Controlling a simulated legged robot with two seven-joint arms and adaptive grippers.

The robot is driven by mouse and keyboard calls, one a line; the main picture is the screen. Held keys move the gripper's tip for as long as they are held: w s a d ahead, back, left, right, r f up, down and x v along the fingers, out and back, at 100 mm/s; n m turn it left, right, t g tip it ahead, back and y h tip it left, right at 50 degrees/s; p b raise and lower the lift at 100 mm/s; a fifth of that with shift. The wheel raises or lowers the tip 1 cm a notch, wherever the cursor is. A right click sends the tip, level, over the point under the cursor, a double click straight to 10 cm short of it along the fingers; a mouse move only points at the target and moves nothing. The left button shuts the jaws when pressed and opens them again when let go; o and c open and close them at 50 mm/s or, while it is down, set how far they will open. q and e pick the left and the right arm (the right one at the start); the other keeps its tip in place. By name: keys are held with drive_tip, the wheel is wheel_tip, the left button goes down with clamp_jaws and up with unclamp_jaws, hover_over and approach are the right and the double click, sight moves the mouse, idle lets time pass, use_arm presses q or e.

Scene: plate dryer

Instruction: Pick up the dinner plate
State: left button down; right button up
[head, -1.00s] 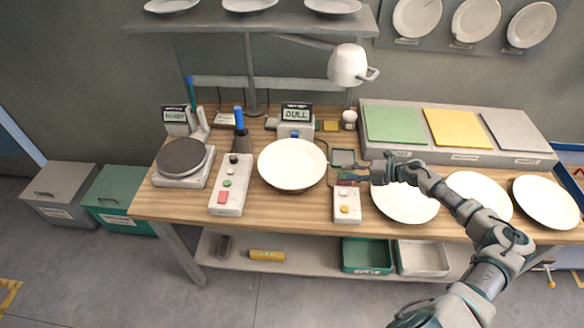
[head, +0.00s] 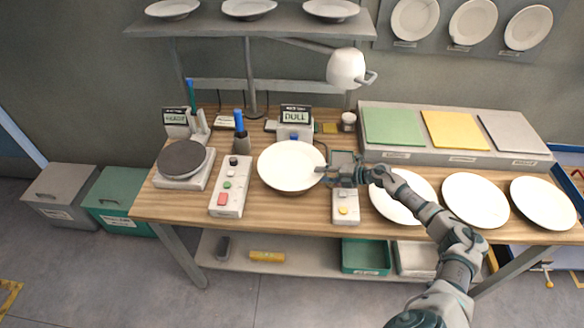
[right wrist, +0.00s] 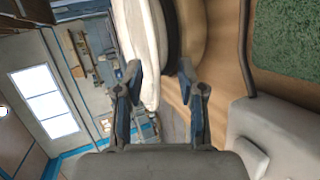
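The dinner plate (head: 291,166) is white and round. It sits on a low support in the middle of the bench, in front of a small display reading "DULL" (head: 296,115). My right gripper (head: 322,174) is at the plate's right edge. In the right wrist view the plate's rim (right wrist: 144,40) reaches between the two fingers of the right gripper (right wrist: 158,76). The fingers are apart, with a gap between the rim and the right-hand finger. A dark round part (right wrist: 173,35) shows beside the plate there. My left gripper is in neither view.
A button box (head: 231,187) stands left of the plate and a smaller one (head: 346,206) to the right, under my right arm. More white plates (head: 475,200) lie along the right. A dark round disc (head: 182,158) on a base is at the left.

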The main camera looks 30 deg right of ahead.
drive_tip(key=shift+a, duration=0.15)
clamp_jaws()
drive_tip(key=shift+r, duration=0.1)
